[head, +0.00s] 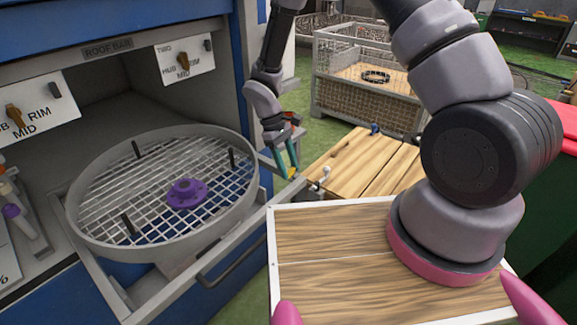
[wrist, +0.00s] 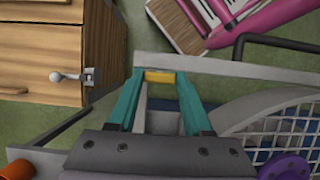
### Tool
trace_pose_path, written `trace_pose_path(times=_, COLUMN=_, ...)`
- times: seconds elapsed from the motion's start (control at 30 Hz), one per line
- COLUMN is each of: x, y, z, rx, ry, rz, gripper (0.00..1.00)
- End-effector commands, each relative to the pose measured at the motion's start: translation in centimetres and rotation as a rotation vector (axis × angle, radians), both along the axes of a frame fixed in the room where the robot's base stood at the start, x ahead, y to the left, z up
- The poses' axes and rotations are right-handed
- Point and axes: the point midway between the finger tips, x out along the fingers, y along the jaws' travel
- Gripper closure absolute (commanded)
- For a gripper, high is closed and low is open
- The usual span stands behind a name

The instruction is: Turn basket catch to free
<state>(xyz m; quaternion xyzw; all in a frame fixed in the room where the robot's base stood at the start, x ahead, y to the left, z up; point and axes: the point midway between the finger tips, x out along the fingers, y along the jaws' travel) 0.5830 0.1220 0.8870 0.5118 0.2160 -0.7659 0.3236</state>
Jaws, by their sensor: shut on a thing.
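My gripper (head: 288,170) has teal fingers and is at the front right corner of a pulled-out grey drawer frame (head: 222,262). In the wrist view my gripper (wrist: 160,85) is shut on a small yellow piece (wrist: 160,77) at the frame's edge. This piece may be the basket catch; its markings and setting cannot be read. A round grey basket (head: 85,235) with a wire mesh floor and a purple hub (head: 187,193) sits in the frame. Part of it also shows at the right of the wrist view (wrist: 240,112).
A wooden cabinet (head: 345,165) with a metal knob (head: 325,173) stands close to my gripper. A wire-mesh crate (head: 350,98) stands behind. Two labelled panels with levers (head: 183,60) hang above the basket. Green floor shows between the cabinet and the drawer.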

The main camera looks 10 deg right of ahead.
Motion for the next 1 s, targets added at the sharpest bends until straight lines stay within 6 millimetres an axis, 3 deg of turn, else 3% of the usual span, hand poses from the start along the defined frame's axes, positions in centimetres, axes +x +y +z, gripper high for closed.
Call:
trace_pose_path(times=0.37, x=0.1, y=0.0, z=0.0, rx=0.000, ry=-0.001, rz=0.007, gripper=1.00)
trace_pose_path(times=0.4, x=0.1, y=0.0, z=0.0, rx=0.000, ry=-0.001, rz=0.007, gripper=0.42)
trace_pose_path(times=0.47, x=0.0, y=0.0, z=0.0, rx=0.001, ry=0.000, rz=0.006, gripper=0.20)
trace_pose_path(times=0.83, x=0.1, y=0.1, z=0.3, rx=0.001, ry=-0.001, rz=0.005, gripper=0.20)
trace_pose_path(times=1.0, x=0.8, y=0.8, z=2.4, rx=0.002, ry=-0.004, rz=0.005, gripper=0.20)
